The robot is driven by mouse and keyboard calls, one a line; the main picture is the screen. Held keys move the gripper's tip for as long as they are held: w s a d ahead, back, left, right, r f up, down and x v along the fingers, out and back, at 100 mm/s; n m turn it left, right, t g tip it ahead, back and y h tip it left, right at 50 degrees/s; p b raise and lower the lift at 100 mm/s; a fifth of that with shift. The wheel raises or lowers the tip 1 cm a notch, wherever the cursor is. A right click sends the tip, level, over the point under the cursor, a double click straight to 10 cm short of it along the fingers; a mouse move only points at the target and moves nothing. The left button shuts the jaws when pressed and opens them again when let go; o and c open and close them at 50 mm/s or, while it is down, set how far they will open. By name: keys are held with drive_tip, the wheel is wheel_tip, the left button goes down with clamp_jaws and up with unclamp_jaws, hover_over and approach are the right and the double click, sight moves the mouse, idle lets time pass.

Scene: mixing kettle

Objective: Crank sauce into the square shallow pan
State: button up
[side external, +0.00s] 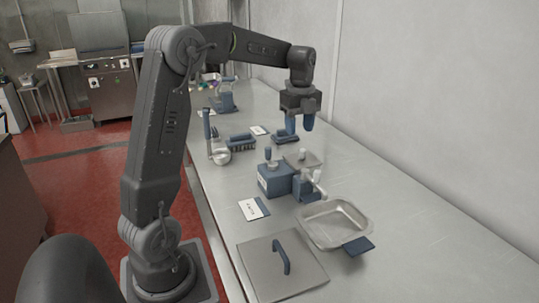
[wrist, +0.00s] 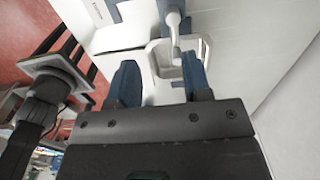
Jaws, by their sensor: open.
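The square shallow pan (side external: 335,222) is a pale metal tray with a blue tab handle (side external: 359,246). It sits on the table at the front right, and no sauce shows in it. A blue box-shaped dispenser (side external: 274,181) stands behind and left of it, with a smaller blue part and pale metal lever (side external: 316,184) on its pan side. My gripper (side external: 300,124) hangs in the air farther back, pointing down, clear of dispenser and pan. Its blue fingers are apart and empty. In the wrist view my gripper (wrist: 160,85) shows a pale lever with a rounded end (wrist: 173,20) beyond the fingers.
A flat metal lid with a blue handle (side external: 281,262) lies front left of the pan. A label card (side external: 252,209) lies behind it. A ladle (side external: 219,156), a blue rack (side external: 241,143) and a blue machine (side external: 225,101) stand farther back. A wall bounds the right side.

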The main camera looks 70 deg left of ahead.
hover_over(268, 159)
drive_tip(key=f, duration=0.2)
drive_tip(key=a+f, duration=0.1)
drive_tip(key=shift+w+f, duration=0.25)
drive_tip(key=shift+f, duration=4.05)
